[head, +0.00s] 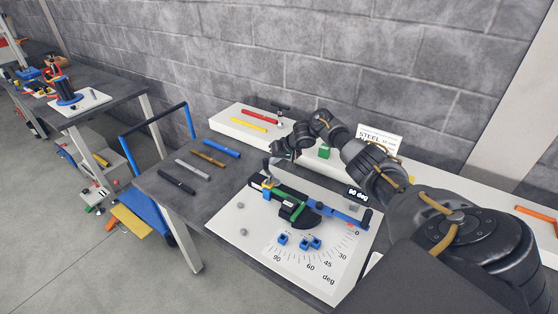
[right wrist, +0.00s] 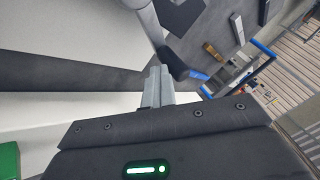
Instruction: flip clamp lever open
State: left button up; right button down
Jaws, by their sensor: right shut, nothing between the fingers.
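A bending fixture stands on a white board (head: 232,222) printed with a degree scale. It has a black body (head: 306,215), a blue arm (head: 342,216) and a black upright handle (head: 367,218) at the arm's right end. A short green bar (head: 298,212) lies on the body, and a longer green strip runs along it; I cannot tell for certain which part is the clamp lever. My right gripper (head: 270,165) is over the fixture's left end, close to a blue block (head: 266,195). Its fingers (right wrist: 157,88) are shut and empty in the wrist view. Contact cannot be made out. My left gripper is out of view.
Black, grey, brown and blue bars (head: 221,148) lie on the dark table's left part. A white shelf (head: 228,125) behind carries red and yellow bars. Several small blue pieces (head: 283,239) sit on the scale. A blue-framed cart (head: 155,195) stands to the left.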

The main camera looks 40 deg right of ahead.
jog(key=shift+s+d, duration=0.1)
jog(key=shift+d, duration=0.05)
jog(key=d, duration=0.1)
jog(key=s+d, duration=0.1)
jog(key=d, duration=0.1)
jog(key=shift+s, duration=0.25)
jog(key=b+v, duration=0.1)
jog(key=v, duration=0.9)
jog(key=shift+s, duration=0.25)
